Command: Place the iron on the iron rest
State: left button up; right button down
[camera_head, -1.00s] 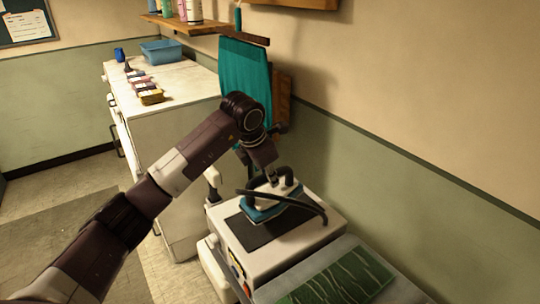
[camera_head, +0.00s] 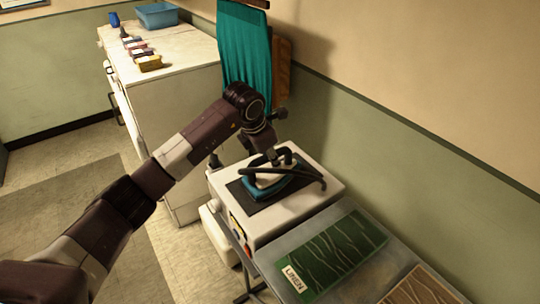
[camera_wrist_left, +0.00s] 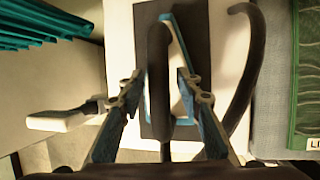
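The iron (camera_head: 281,188), with a blue sole, pale body and dark handle, sits flat on the dark pad of the iron rest (camera_head: 241,191), on top of a white station. In the left wrist view, the iron's handle (camera_wrist_left: 158,60) runs between the two fingers of my left gripper (camera_wrist_left: 159,82). The fingers are spread with a gap on each side of the handle, so the gripper is open. In the head view its fingertips are hard to make out beside the iron. My right gripper is not in view.
A dark cord (camera_head: 312,176) arches over the iron. A grey surface with a green linen panel (camera_head: 332,258) and a brown panel (camera_head: 418,290) lies at front right. A teal cloth (camera_head: 245,55) hangs behind. A white cabinet (camera_head: 185,115) with a blue bin (camera_head: 158,15) stands back left.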

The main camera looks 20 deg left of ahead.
pick_arm(q)
jog(key=shift+r, duration=0.15)
jog(key=b+v, duration=0.2)
jog(key=v, duration=0.9)
jog(key=shift+s+r+b, duration=0.25)
jog(key=shift+r+b, duration=0.05)
jog(key=shift+b, duration=0.1)
jog(key=shift+f, duration=0.1)
